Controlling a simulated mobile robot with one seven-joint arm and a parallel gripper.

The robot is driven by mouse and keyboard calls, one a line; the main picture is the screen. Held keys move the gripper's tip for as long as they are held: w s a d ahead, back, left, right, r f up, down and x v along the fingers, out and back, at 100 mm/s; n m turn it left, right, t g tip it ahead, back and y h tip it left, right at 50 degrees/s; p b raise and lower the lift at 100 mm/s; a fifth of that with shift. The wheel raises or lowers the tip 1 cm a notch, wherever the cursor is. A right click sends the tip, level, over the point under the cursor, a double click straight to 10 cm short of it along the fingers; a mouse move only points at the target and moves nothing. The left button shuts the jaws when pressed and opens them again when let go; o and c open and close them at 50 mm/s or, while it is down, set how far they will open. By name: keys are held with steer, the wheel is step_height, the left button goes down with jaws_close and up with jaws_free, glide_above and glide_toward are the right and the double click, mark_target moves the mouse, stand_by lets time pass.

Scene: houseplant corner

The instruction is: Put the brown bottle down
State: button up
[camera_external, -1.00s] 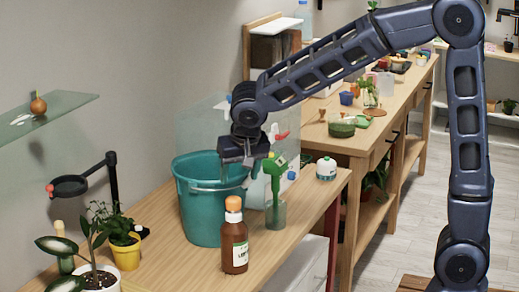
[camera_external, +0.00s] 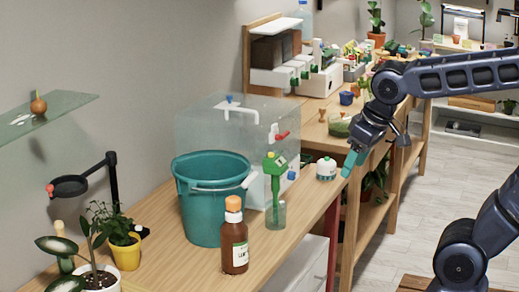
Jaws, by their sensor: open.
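The brown bottle (camera_external: 235,252), with an orange cap and a white label, stands upright on the wooden table (camera_external: 185,270) near its front edge, in front of the teal bucket (camera_external: 211,226). My gripper (camera_external: 376,154) is open, in the air to the right, beyond the table's right end and well apart from the bottle. Nothing shows between its fingers, though the view of them is small.
A green-handled tool (camera_external: 275,178) stands in a clear cup (camera_external: 275,214) right of the bucket. A clear tank (camera_external: 205,130) is behind. A white, green-banded jar (camera_external: 326,170) sits at the right edge. Potted plants (camera_external: 124,250) stand at left. Bare wood surrounds the bottle.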

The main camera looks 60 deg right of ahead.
steer(key=shift+n+y, duration=0.3)
steer(key=shift+n, duration=0.5)
steer(key=shift+s+a+f, duration=0.1)
steer(key=shift+s+f, duration=0.05)
steer(key=shift+s, duration=0.6)
steer(key=shift+s+a+f, duration=0.1)
steer(key=shift+s, duration=0.7)
steer(key=shift+s+a+f, duration=0.1)
steer(key=shift+s+f, duration=0.05)
steer(key=shift+s, duration=0.6)
